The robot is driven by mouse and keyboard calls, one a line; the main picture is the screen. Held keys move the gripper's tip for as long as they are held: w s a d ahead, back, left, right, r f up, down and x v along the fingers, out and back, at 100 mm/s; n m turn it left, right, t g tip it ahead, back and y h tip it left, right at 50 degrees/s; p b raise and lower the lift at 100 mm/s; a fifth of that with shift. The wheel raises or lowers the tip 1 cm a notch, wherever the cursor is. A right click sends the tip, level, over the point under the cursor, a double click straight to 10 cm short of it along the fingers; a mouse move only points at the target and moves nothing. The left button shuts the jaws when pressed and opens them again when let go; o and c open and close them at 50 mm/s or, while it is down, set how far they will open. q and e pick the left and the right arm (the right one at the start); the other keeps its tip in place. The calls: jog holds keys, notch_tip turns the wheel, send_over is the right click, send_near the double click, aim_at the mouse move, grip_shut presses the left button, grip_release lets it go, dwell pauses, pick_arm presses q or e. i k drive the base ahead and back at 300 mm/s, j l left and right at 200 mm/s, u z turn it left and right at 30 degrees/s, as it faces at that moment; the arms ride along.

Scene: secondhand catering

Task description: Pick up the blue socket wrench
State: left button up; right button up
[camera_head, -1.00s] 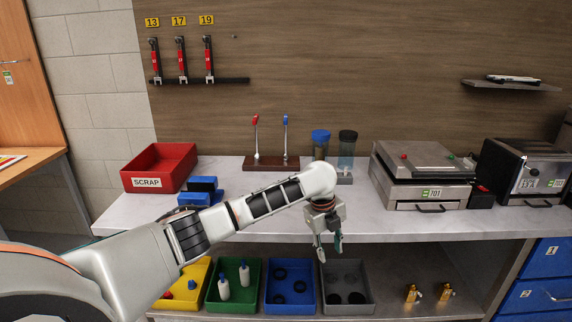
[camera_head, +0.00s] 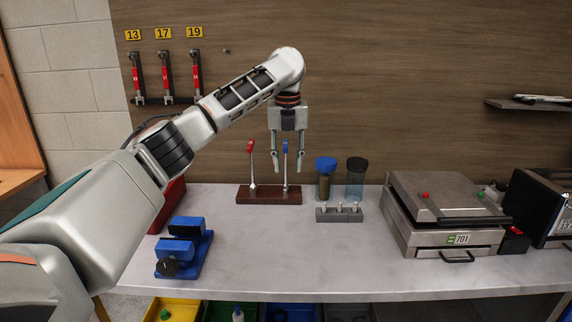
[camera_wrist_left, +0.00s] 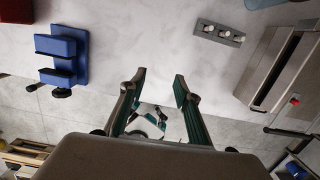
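The blue socket wrench (camera_head: 285,160) stands upright, blue handle up, in a brown wooden block (camera_head: 262,197) on the worktop. A red-handled wrench (camera_head: 251,165) stands in the same block to its left. My left gripper (camera_head: 287,166) is open and empty, with its fingers pointing down. In the head view its fingers appear on either side of the blue handle. My right gripper is not in view.
A blue vise (camera_head: 184,247) stands front left of the block. Two blue- and black-lidded jars (camera_head: 326,180) and a small grey holder (camera_head: 339,214) stand to its right. A metal press (camera_head: 440,205) is farther right. The worktop (camera_head: 300,260) is clear in front.

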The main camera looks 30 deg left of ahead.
aim_at(285, 187)
jog(key=i+j, duration=0.65)
jog(key=i, duration=0.05)
